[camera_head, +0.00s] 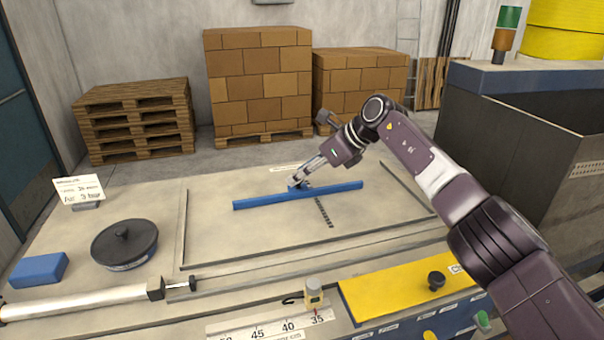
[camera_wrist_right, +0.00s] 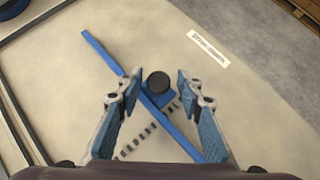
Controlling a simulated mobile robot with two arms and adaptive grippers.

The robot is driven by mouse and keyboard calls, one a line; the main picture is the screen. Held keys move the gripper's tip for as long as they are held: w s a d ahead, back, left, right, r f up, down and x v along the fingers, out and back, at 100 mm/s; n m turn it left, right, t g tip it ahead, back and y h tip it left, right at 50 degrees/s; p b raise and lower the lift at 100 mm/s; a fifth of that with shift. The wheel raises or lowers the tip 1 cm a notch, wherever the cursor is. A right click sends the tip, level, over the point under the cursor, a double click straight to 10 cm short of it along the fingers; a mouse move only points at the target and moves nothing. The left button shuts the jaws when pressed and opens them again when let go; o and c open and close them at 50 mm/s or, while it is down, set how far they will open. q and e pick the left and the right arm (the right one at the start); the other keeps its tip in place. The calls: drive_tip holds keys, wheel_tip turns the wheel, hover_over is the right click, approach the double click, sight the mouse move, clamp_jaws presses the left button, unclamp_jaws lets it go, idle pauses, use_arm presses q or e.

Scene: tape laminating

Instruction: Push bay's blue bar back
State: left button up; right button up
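The blue bar (camera_head: 335,189) lies across the bay (camera_head: 215,235), a framed flat area of the beige table. In the right wrist view the bar (camera_wrist_right: 105,54) runs diagonally, with a black round knob (camera_wrist_right: 157,82) on a blue mount at its middle. My right gripper (camera_head: 296,184) is over the middle of the bar. In the right wrist view its two fingers (camera_wrist_right: 160,79) are apart, one on each side of the knob, and hold nothing. Whether a finger touches the knob cannot be told. My left gripper is not in view.
A dark round lidded disc (camera_head: 125,243), a blue block (camera_head: 39,270) and a white cylinder (camera_head: 80,303) are at the left. A yellow panel (camera_head: 385,291) with a black knob is at the front right. A dashed scale (camera_head: 324,213) lies in the bay. Bare surface surrounds the bar.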

drive_tip(key=shift+d, duration=0.1)
drive_tip(key=v, duration=1.2)
drive_tip(key=shift+s+f, duration=0.1)
drive_tip(key=shift+f, duration=0.05)
